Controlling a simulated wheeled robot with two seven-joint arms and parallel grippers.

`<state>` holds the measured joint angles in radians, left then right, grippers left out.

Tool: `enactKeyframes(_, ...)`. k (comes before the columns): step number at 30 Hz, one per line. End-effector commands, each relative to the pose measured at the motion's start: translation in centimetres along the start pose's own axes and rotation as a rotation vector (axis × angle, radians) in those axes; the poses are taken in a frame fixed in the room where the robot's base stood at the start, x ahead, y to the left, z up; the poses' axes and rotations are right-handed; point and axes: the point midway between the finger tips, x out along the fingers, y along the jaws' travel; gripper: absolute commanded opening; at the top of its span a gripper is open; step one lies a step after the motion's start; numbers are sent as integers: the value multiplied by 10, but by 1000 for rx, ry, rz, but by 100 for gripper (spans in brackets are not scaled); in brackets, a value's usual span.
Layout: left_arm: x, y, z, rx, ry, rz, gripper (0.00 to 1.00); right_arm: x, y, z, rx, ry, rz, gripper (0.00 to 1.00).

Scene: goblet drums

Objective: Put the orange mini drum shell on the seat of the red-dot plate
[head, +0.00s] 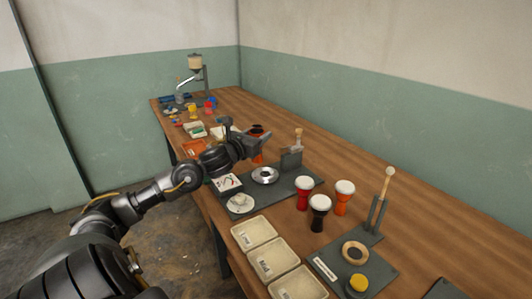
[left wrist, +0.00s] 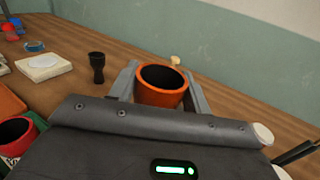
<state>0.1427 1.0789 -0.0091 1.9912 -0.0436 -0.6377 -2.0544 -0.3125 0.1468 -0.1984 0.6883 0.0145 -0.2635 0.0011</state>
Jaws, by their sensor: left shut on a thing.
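My left gripper (head: 262,143) is shut on the orange mini drum shell (left wrist: 160,93), its dark open mouth facing the wrist camera. In the head view the shell (head: 258,158) is partly hidden below the gripper, above the table. A dark grey plate (head: 284,190) is to its lower right, with a shiny metal ring (head: 265,175) and a pale round disc (head: 240,203) on it. A second dark plate (head: 378,266) carries a tan ring (head: 355,252) and a yellow round piece (head: 358,283). I cannot make out a red dot on either plate. My right gripper is not in view.
White-topped drums, red (head: 303,194), black (head: 319,213) and orange (head: 342,199), stand right of the first plate. Cream trays (head: 254,233) line the near edge. Upright posts (head: 378,208) rise by the second plate. A black goblet shell (left wrist: 97,66) stands beyond the gripper.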

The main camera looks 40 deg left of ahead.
Motion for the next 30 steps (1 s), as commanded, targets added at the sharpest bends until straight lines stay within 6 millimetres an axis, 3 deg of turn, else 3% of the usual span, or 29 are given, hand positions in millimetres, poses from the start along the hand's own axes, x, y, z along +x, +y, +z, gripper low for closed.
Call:
enactKeyframes(3, 30, 5, -16, -8, 1, 1, 25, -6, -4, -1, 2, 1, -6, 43)
enactKeyframes(10, 58, 9, -53, -2, -1, -2, 25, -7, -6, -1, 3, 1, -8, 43)
enactKeyframes(20, 67, 11, -64, 1, -1, -3, 25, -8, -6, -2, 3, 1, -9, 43)
enactKeyframes(30, 70, 12, -99, -1, 0, -3, 25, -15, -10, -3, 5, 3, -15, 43)
